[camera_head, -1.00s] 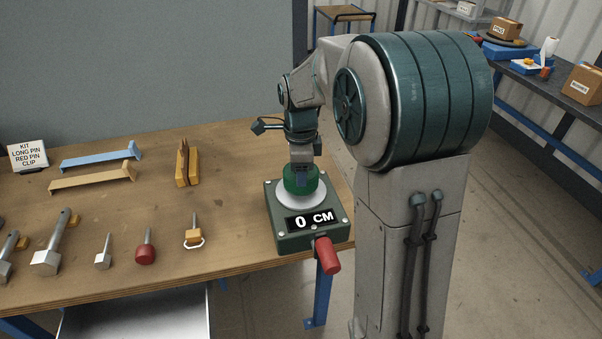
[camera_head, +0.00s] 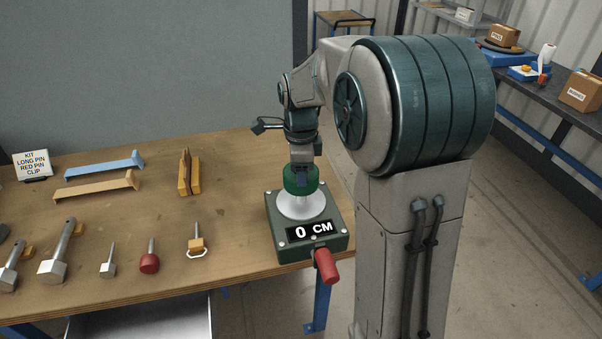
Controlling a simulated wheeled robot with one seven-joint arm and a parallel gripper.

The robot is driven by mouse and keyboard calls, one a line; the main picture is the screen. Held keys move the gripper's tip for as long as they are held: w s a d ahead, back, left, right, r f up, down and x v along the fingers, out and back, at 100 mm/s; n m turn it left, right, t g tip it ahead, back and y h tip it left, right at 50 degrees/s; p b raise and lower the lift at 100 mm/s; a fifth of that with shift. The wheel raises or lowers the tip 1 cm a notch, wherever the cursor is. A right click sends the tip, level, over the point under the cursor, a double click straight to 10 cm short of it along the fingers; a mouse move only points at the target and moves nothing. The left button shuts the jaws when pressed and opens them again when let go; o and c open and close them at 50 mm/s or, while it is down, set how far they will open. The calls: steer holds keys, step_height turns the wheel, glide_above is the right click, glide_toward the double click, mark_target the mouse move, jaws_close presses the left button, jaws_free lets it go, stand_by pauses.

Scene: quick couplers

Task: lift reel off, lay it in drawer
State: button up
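The green reel (camera_head: 292,183) hangs at the end of my arm, over the green counter box (camera_head: 334,240) at the table's right end. A pale cone-shaped disc or spindle (camera_head: 300,206) shows under the reel. The box display reads 0 CM. My gripper (camera_head: 303,178) points down and appears shut on the reel; the fingers are small and partly hidden. I cannot tell whether the reel is fully clear of the spindle. The pale metal drawer (camera_head: 140,322) stands open below the table's front edge, cut off by the bottom of the picture.
A red-handled crank (camera_head: 327,266) sticks out of the box front. Several pins and bolts lie along the table front, including a red-knobbed pin (camera_head: 149,262). Blue (camera_head: 104,164) and tan (camera_head: 97,187) brackets, a yellow holder (camera_head: 189,173) and a sign (camera_head: 32,164) sit behind.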

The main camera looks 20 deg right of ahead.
steer(key=shift+r+p, duration=1.65)
steer(key=shift+r, duration=0.4)
